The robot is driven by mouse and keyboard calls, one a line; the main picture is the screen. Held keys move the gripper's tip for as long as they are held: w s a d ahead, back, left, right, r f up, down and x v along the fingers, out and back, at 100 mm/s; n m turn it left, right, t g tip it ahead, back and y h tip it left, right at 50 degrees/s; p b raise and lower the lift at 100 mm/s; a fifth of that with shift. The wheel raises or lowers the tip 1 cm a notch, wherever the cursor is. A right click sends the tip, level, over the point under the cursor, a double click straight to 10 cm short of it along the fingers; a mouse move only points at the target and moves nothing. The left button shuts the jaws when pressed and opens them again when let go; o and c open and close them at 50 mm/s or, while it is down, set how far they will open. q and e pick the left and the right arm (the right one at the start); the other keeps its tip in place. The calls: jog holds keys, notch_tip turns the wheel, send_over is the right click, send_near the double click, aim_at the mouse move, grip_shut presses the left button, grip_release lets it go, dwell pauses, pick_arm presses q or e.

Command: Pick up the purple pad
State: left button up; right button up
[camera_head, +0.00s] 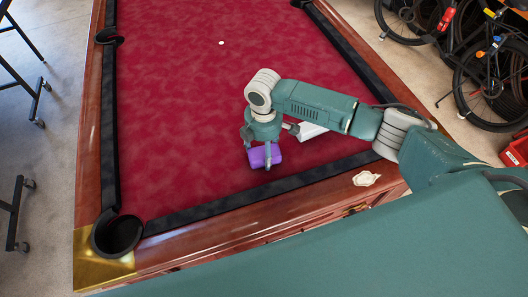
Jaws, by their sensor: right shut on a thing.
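The purple pad (258,157) is a small block over the red cloth of the pool table, near its front edge. My right gripper (266,154) points down at it, with one finger in front of the pad and the other partly hidden. It is shut on the pad. I cannot tell whether the pad touches the cloth or is just above it. My left gripper is not in view.
The pool table (180,100) has dark cushions and a corner pocket (118,236) at front left. A white object (311,131) lies partly behind my right arm. A crumpled pale item (366,179) is on the wooden rail. Bicycles (490,70) stand at right.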

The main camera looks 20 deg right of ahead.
aim_at(263, 149)
notch_tip(263, 149, up, 20)
jog(key=b, duration=0.3)
jog(key=shift+f, duration=0.15)
jog(key=o, duration=0.6)
jog(key=c, duration=0.5)
